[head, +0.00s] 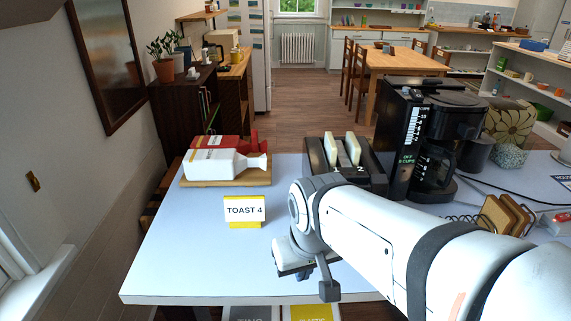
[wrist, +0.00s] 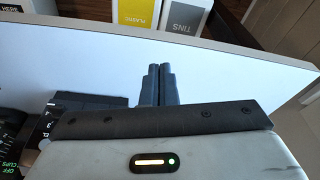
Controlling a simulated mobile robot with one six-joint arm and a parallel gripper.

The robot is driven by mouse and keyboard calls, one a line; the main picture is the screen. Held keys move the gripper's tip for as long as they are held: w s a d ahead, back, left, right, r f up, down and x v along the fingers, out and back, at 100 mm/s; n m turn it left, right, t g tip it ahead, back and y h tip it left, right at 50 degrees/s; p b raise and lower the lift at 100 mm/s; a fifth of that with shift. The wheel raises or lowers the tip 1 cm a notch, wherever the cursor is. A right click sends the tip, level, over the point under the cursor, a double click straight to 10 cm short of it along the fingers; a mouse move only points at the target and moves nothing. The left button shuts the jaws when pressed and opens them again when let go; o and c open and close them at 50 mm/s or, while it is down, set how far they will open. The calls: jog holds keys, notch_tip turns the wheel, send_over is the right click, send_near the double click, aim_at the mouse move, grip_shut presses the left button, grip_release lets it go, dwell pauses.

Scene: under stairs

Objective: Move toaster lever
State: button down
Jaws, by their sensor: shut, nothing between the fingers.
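The black toaster (head: 376,172) stands at the back of the pale table, with two slices of bread (head: 345,150) sticking up out of its slots. A white "2" shows on its near side. My arm covers the lower part of that side, and I cannot make out the lever. My gripper (head: 328,288) is in front of the toaster, over the table's near part. In the wrist view the two dark fingers of my gripper (wrist: 160,70) are together and empty, with table surface beyond them. A dark block at the left there looks like part of the toaster (wrist: 90,103).
A "TOAST 4" card (head: 245,209) stands left of my gripper. White and red cartons (head: 222,164) lie on a wooden board behind it. A black coffee maker (head: 437,150) stands close right of the toaster. Bins (wrist: 185,17) are beyond the table edge. The table's front left is clear.

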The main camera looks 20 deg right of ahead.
jog(key=w+d+r+m+g+p, duration=0.1)
jog(key=w+d+r+m+p, duration=0.5)
jog(key=w+d+r+p, duration=0.6)
jog(key=p, duration=0.6)
jog(key=shift+w+r+g+h, duration=0.2)
jog(key=shift+r+g+h, duration=0.1)
jog(key=shift+w+d+f+b, duration=0.15)
jog(key=shift+f+b, duration=0.95)
jog(key=shift+f, duration=0.65)
jog(key=shift+w+f+b, duration=0.15)
jog(key=shift+f+b, duration=0.9)
jog(key=shift+f, duration=0.7)
